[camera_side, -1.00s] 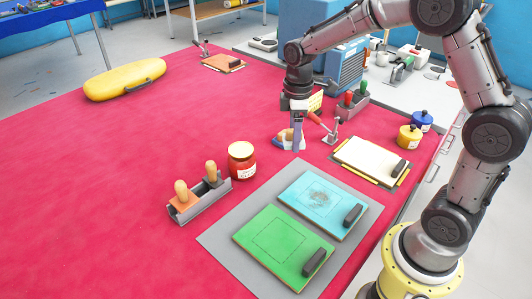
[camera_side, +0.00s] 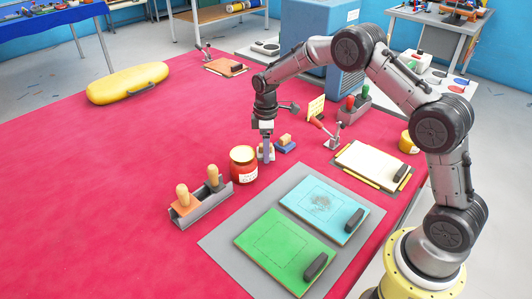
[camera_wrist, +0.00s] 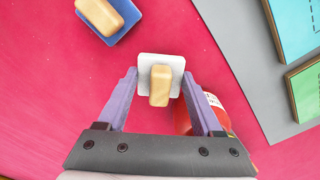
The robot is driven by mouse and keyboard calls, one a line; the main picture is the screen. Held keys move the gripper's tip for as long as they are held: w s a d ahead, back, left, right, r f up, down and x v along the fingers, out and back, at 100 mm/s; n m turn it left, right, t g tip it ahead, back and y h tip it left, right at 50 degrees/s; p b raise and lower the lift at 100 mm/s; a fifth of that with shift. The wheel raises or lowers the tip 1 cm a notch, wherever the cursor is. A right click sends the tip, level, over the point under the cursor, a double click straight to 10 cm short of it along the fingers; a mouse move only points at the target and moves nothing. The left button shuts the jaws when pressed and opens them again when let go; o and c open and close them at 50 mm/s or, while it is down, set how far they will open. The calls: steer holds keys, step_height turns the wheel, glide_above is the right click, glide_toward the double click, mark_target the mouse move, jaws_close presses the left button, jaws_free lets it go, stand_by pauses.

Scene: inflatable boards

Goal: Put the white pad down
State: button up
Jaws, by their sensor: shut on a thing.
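The white pad (camera_wrist: 147,63) is a small flat square with a wooden block handle (camera_wrist: 160,86) on top. My gripper (camera_wrist: 160,82) is shut on it, with a purple finger at each side. In the side view my gripper (camera_side: 267,158) points down just behind the red jar, and the pad is mostly hidden there. I cannot tell whether the pad touches the red table. A blue pad (camera_side: 285,147) with a wooden handle lies close by on the table, to the right of my gripper; it also shows in the wrist view (camera_wrist: 122,35).
The red jar (camera_side: 243,164) stands very close to my gripper, partly behind the right finger in the wrist view (camera_wrist: 214,115). A grey holder (camera_side: 205,203) with wooden-handled tools is at left. A grey mat (camera_side: 225,240) bears cyan and green boards. The red table (camera_side: 120,180) is clear at left.

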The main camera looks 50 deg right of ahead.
steer(key=shift+f, duration=0.9)
